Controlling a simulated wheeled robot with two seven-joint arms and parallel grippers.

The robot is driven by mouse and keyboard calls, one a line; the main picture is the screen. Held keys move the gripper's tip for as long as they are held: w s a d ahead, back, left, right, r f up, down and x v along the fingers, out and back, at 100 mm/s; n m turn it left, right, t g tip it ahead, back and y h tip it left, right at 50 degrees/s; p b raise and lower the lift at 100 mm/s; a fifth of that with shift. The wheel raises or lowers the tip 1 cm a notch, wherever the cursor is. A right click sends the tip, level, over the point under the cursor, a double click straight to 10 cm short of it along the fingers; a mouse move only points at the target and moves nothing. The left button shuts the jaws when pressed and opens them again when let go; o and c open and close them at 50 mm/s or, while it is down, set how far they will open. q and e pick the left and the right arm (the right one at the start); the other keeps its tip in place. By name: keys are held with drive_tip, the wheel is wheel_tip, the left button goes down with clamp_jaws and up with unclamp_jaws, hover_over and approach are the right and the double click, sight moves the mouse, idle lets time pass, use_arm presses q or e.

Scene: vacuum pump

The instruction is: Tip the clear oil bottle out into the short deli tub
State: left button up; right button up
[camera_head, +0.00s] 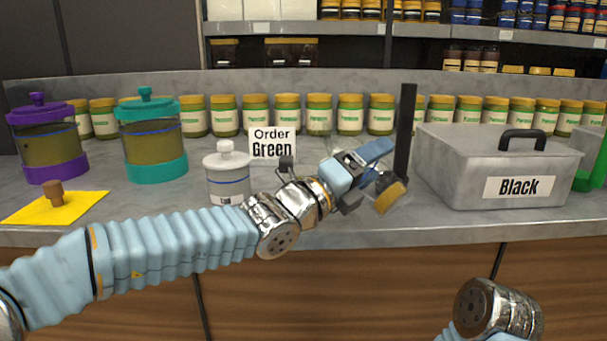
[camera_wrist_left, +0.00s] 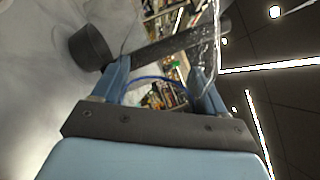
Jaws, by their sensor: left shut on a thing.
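My left gripper (camera_head: 382,164) reaches over the counter in front of the grey box. In the left wrist view its blue fingers (camera_wrist_left: 160,85) are shut on a clear, see-through thing (camera_wrist_left: 214,50), apparently the clear oil bottle. Its outline is faint and its tilt is hard to tell. A tan and dark piece (camera_head: 390,197) shows just under the gripper in the head view; I cannot tell what it belongs to. I cannot make out a short deli tub. My right gripper is out of view; only a right arm link shows at the lower right.
A white lidded canister (camera_head: 228,180), teal jar (camera_head: 150,140), purple jar (camera_head: 48,145) and yellow sheet (camera_head: 85,207) are left. Several green jars (camera_head: 319,115) line the back.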

use_arm(q)
drive_tip(key=shift+r, duration=0.1)
drive_tip(key=shift+n+b, duration=0.3)
drive_tip(key=shift+n, duration=0.1)
drive_tip(key=shift+s+d+f+n+t+b, duration=0.1)
drive_tip(key=shift+s+f+n+t+b, duration=0.1)
drive_tip(key=shift+f+n+t+b, duration=0.4)
drive_tip(key=shift+w+a+n+t+y, duration=0.15)
drive_tip(key=shift+w+n, duration=0.05)
drive_tip(key=shift+n, duration=0.45)
drive_tip(key=shift+w+a+n+t+y, duration=0.15)
drive_tip(key=shift+w+n, duration=0.05)
drive_tip(key=shift+n, duration=0.45)
drive_tip(key=shift+n, duration=0.6)
drive_tip(key=shift+r+n+y, duration=0.15)
drive_tip(key=shift+n+y, duration=0.15)
drive_tip(key=shift+n, duration=0.2)
drive_tip(key=shift+w+a+r+n+t+p, duration=0.15)
drive_tip(key=shift+r+n+t+p, duration=0.2)
drive_tip(key=shift+n, duration=0.25)
